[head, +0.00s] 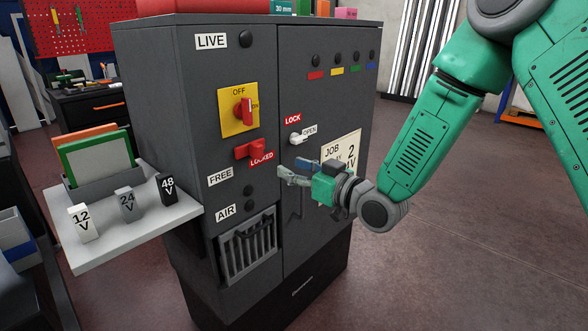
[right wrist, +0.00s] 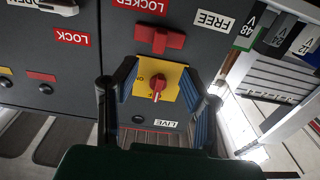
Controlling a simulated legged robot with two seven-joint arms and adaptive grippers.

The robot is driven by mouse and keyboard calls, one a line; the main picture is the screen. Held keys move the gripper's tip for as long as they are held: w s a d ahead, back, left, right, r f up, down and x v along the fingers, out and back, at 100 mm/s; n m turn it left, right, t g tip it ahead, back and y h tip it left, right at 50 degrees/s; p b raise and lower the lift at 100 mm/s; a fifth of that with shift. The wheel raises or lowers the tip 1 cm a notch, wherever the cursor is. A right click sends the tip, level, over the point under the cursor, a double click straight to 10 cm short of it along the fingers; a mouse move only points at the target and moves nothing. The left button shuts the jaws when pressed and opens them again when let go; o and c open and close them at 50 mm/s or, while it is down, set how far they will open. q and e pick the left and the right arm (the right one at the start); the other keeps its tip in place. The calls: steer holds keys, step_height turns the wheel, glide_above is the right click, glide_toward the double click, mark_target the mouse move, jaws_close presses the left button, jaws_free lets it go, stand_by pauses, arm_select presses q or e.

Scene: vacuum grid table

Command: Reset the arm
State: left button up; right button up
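My right gripper (head: 286,176) is in front of the dark grey control cabinet (head: 190,120), right of the red handle (head: 250,150) by the LOCKED label. In the right wrist view, upside down, its two fingers (right wrist: 160,88) are spread with nothing between them. The red rotary knob on a yellow plate (head: 239,110) shows beyond the gap, apart from the fingers; its plate also shows in the right wrist view (right wrist: 143,72). My right arm comes in from the upper right and hides part of the JOB card (head: 350,148). My left gripper is not in view.
A white side shelf (head: 150,232) juts out left of the cabinet with blocks marked 12 V (head: 83,223), 24 V (head: 128,204) and 48 V (head: 168,189). A white handle (head: 297,138) sits between LOCK and OPEN labels.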

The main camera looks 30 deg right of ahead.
steer(key=s+a+f+m+g+h, duration=0.15)
steer(key=s+f+g, duration=0.35)
steer(key=f, duration=0.6)
steer(key=s+a+f+m+g+h, duration=0.1)
steer(key=s+f+g+h, duration=0.1)
steer(key=s+f, duration=0.75)
steer(key=s+f+g+h, duration=0.1)
steer(key=s+f+g, duration=0.2)
steer(key=s+f, duration=0.2)
steer(key=s+d+f+g, duration=0.1)
steer(key=s+f+g, duration=0.2)
steer(key=s, duration=0.7)
steer(key=s+f+g+h, duration=0.1)
steer(key=s+f+g, duration=0.2)
steer(key=s+f, duration=0.3)
steer(key=shift+s+d+f+m+h, duration=0.25)
steer(key=shift+s+f+m+h, duration=0.15)
steer(key=shift+s, duration=0.85)
steer(key=shift+w, duration=0.1)
